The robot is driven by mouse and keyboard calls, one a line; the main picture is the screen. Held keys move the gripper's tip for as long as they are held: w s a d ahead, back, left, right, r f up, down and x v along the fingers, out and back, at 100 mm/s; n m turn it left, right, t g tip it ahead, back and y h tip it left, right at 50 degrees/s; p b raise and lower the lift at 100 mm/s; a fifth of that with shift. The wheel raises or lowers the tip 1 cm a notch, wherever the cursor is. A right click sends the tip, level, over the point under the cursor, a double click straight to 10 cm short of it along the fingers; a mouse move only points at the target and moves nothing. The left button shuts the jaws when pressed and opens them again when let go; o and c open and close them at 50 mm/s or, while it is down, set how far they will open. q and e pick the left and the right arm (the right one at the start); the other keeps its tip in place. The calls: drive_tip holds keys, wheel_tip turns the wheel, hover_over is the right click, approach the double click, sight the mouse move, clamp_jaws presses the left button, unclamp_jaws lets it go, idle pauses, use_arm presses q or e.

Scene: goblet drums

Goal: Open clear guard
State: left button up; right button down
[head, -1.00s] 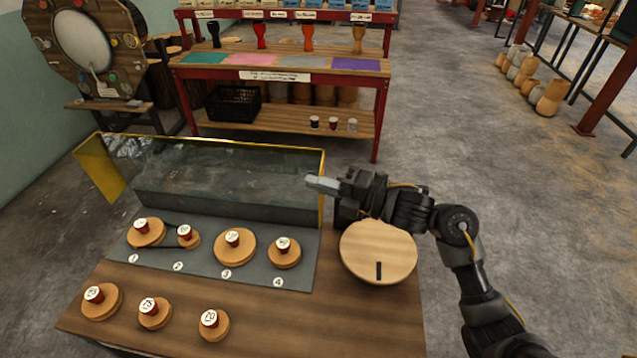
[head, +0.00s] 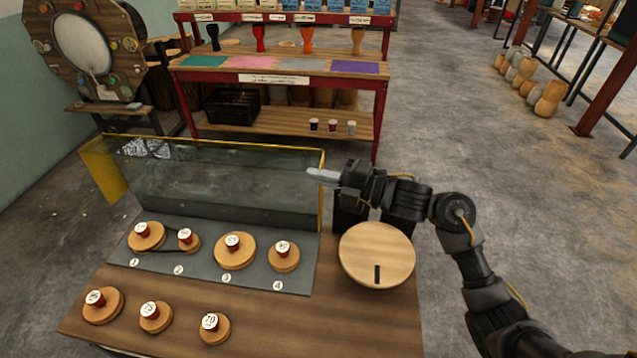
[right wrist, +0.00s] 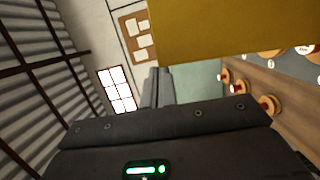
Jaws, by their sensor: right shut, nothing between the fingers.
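The clear guard (head: 220,185) is a see-through panel with a yellow frame along its edges. It stands upright behind the grey plate of wooden pulleys, and its left end panel (head: 103,170) is yellow-edged. My right gripper (head: 312,174) is at the guard's upper right corner, its fingers pointing left; I cannot tell if they touch the frame. It is shut and empty. In the right wrist view my right gripper (right wrist: 156,88) shows its fingers together, beside a large yellow surface (right wrist: 235,28). My left gripper is not in view.
Numbered pulleys sit on the grey plate (head: 200,268), and loose ones lie on the wooden bench (head: 260,325) in front. A round wooden disc (head: 377,255) with a dark slot is at the bench's right. A red shelf (head: 275,75) stands behind. The floor right is open.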

drive_tip(key=shift+d, duration=0.1)
drive_tip(key=b+v, duration=0.3)
drive_tip(key=v, duration=0.7)
drive_tip(key=shift+s+d, duration=0.2)
drive_tip(key=shift+d, duration=0.15)
